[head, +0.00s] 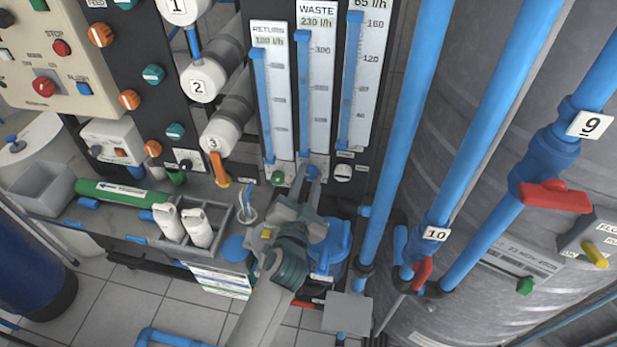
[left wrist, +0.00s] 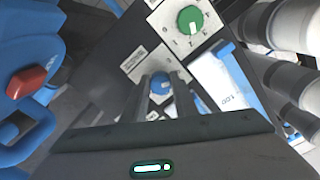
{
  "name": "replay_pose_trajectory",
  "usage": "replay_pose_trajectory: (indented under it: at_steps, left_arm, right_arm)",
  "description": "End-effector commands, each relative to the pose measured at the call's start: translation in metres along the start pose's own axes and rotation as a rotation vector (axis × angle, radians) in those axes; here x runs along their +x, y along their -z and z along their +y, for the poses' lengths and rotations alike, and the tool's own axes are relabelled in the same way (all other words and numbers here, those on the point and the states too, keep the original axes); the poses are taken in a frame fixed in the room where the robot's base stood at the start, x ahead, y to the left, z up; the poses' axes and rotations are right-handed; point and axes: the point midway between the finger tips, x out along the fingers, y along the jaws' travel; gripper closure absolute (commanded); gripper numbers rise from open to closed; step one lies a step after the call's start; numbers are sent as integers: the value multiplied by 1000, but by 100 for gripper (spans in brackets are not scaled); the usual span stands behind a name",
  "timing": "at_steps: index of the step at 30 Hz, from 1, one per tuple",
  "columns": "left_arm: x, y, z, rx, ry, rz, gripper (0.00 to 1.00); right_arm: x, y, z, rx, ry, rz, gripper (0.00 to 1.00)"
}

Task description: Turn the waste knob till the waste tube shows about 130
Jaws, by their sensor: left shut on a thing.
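The waste tube (head: 316,95) is the middle of three flow tubes on the dark panel in the head view. Its label reads WASTE 230 l/h, and a blue column fills its left side. The blue waste knob (head: 312,172) sits at its foot. My left gripper (head: 306,180) reaches up to this knob and is shut on it. In the left wrist view the blue knob (left wrist: 160,83) shows between the tips of my two fingers (left wrist: 162,95). My right gripper is not in view.
The return tube (head: 270,90) with its green knob (head: 278,177) is close on the left. On the right stand the 65 l/h tube (head: 361,80) and its white knob (head: 343,172). Blue pipes (head: 405,130) rise further right. Bottles in a grey tray (head: 172,238) stand left.

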Motion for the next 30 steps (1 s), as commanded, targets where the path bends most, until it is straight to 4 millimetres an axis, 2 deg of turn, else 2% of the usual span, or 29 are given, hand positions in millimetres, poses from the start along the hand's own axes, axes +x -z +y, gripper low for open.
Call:
replay_pose_trajectory:
  at_steps: [11, 12, 13, 14, 24, 30]
  left_arm:
    - [0, 1, 0, 5, 1, 1, 96]
    - [0, 1, 0, 5, 1, 1, 64]
    - [0, 1, 0, 5, 1, 1, 57]
    - [0, 1, 0, 5, 1, 1, 55]
    - [-1, 0, 0, 5, 0, 1, 55]
    - [-13, -1, 1, 6, 0, 1, 55]
  right_arm:
    - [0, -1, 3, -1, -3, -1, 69]
    - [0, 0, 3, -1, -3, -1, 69]
    - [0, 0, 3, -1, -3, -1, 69]
    - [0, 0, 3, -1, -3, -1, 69]
    - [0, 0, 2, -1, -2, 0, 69]
    - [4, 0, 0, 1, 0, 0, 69]
